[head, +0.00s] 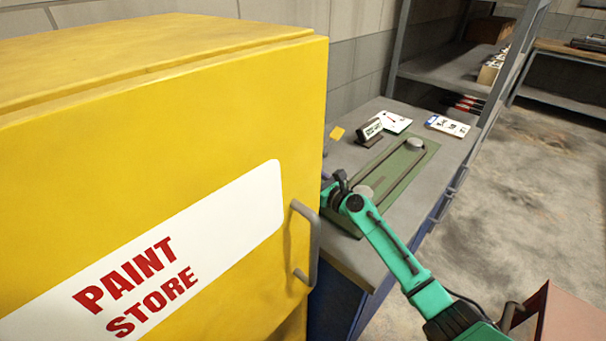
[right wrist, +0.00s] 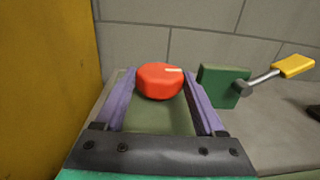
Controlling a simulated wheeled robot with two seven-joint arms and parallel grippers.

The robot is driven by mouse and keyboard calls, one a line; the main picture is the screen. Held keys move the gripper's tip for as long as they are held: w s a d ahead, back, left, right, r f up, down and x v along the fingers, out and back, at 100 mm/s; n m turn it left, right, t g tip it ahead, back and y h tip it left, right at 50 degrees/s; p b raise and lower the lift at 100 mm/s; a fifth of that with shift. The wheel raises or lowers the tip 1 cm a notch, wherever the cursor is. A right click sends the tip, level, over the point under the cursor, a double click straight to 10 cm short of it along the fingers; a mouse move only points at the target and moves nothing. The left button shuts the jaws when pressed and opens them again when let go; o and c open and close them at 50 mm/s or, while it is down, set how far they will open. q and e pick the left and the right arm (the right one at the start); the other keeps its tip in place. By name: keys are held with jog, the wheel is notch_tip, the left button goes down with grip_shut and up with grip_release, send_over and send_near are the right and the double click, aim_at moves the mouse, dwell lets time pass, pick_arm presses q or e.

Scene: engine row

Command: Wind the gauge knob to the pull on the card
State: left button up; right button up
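A red knob (right wrist: 159,82) with a pale mark on its top right shows in the right wrist view, between the tips of my right gripper (right wrist: 160,90). The two purple fingers stand on either side of it, with a narrow gap seeming to show at each side. In the head view my right gripper (head: 333,190) is at the near end of a green plate, and the knob is hidden. A dark gauge-like block with a white face (head: 369,129) stands behind the plate. A white card with a red mark (head: 394,121) lies behind it. My left gripper is out of view.
The green plate (head: 408,175) carries a belt around two round pulleys. A yellow-handled lever (right wrist: 292,66) joins a green block (right wrist: 222,86) right of the knob. A yellow paint cabinet (head: 215,110) stands close on the left. Another white card (head: 448,125) lies farther right.

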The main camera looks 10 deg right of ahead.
jog(key=shift+r+p, duration=0.25)
jog(key=shift+p, duration=0.2)
jog(key=shift+f+h, duration=0.1)
jog(key=shift+h, duration=0.2)
jog(key=shift+f, duration=0.1)
jog(key=o, duration=1.3)
jog(key=shift+o, duration=0.2)
jog(key=v, duration=0.9)
jog(key=b+v, duration=0.1)
jog(key=v, duration=0.3)
jog(key=shift+s+d+f, duration=0.1)
jog(key=shift+s+f, duration=0.25)
jog(key=shift+s, duration=0.05)
jog(key=shift+s+d+r, duration=0.15)
jog(key=shift+s+d, duration=0.05)
jog(key=shift+s, duration=0.2)
jog(key=shift+d, duration=0.1)
